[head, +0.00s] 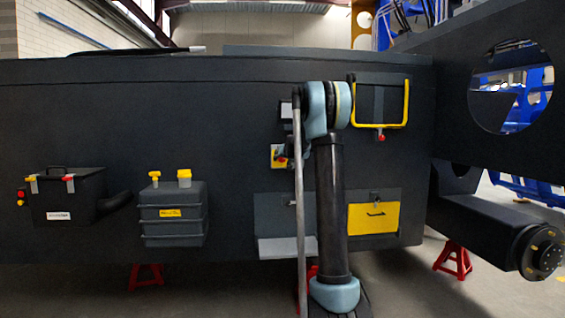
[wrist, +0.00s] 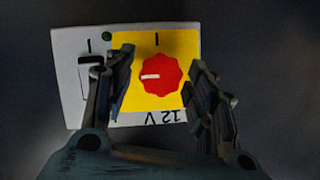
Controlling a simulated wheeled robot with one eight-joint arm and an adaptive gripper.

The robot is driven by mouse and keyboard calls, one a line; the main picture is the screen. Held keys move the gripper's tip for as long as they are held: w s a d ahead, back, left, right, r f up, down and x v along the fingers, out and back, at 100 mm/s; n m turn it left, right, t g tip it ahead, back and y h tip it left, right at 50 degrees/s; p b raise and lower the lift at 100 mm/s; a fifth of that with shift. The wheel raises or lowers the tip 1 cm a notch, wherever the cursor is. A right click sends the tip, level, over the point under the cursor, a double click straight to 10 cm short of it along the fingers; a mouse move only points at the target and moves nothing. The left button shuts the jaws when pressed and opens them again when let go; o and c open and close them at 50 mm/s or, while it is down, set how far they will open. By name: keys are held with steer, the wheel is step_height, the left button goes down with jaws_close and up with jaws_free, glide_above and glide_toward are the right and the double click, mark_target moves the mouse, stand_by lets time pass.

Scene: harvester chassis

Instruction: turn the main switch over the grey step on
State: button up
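The main switch is a red scalloped knob (wrist: 161,76) on a yellow plate (wrist: 158,42) in the wrist view. Its white pointer line lies level, toward the picture's left. A black mark sits at the plate's upper edge, and "12 V" reads upside down below. My gripper (wrist: 160,82) is open, one finger on each side of the knob, with gaps visible between. In the head view, the switch panel (head: 276,151) is partly hidden by my arm, over the grey step (head: 283,248). My gripper cannot be made out there.
A white panel with a black toggle (wrist: 90,62) and a green dot (wrist: 107,36) adjoins the plate. In the head view, a yellow-framed holder (head: 406,103) and a yellow hatch (head: 374,218) are right of my arm. A black box (head: 72,193) and grey tank (head: 173,215) are left.

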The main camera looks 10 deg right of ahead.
steer(key=c, duration=0.6)
steer(key=shift+m+y, duration=0.3)
steer(key=m+y, duration=0.2)
steer(key=m, duration=0.1)
steer(key=m+t+y, duration=0.1)
steer(key=m, duration=0.1)
steer(key=shift+d+f, duration=0.2)
steer(key=shift+d, duration=0.15)
steer(key=m, duration=0.2)
steer(key=m+t+y, duration=0.1)
steer(key=m, duration=0.1)
steer(key=shift+d+f+m+t+y, duration=0.1)
steer(key=shift+f+m+t+y, duration=0.1)
steer(key=shift+m+t+y, duration=0.1)
steer(key=m, duration=0.2)
steer(key=m+t, duration=0.1)
steer(key=m, duration=0.1)
steer(key=shift+s+f+y, duration=0.1)
steer(key=shift+f+y, duration=0.1)
steer(key=shift+y, duration=0.1)
steer(key=shift+t, duration=0.4)
